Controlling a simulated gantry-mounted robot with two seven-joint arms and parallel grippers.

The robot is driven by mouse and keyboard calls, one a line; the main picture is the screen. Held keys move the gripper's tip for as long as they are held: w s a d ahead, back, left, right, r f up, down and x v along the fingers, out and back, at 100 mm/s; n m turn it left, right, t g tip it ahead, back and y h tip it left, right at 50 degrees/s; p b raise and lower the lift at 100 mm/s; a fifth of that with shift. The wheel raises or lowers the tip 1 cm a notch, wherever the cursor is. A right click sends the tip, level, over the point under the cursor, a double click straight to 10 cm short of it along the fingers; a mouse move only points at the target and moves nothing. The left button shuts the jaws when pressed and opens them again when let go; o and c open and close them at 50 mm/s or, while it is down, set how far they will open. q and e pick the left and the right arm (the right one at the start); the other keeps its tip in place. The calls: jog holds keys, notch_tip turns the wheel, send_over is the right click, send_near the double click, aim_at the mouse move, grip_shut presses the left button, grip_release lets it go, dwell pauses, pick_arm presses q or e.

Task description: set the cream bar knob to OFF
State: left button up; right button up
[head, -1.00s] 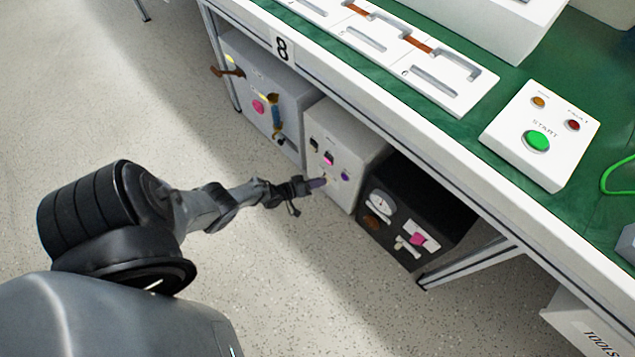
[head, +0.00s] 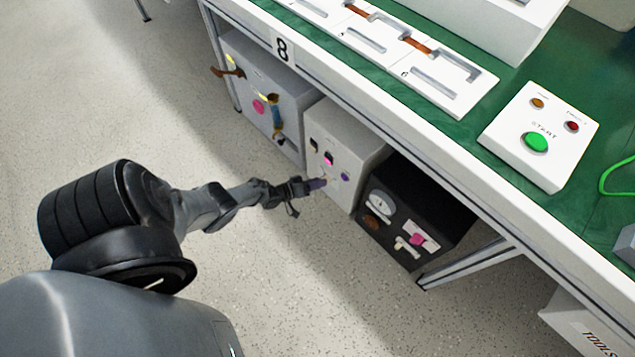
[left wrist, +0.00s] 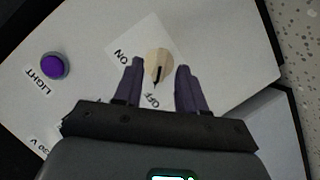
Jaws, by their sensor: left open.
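The cream knob (left wrist: 158,65) shows in the left wrist view as a round cream shape with a dark mark on its lower part. The mark points roughly toward the OFF label (left wrist: 152,100); the ON label (left wrist: 121,55) is to the left. My left gripper (left wrist: 158,75) is open, with one purple-grey finger on each side of the knob in the picture. I cannot tell whether the fingers touch it. In the head view my left gripper (head: 318,184) is at the front of the light grey box (head: 345,140) and hides much of the knob. My right gripper is not in view.
A purple LIGHT button (left wrist: 54,65) is on the same panel. A black box (head: 410,200) with a gauge stands to the right, and another grey box (head: 265,80) with levers to the left. The bench (head: 400,130) overhangs them. The floor in front is clear.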

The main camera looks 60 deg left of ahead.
pick_arm(q)
jog(key=p+v, duration=0.4)
jog(key=v, duration=0.6)
jog(key=shift+s, duration=0.15)
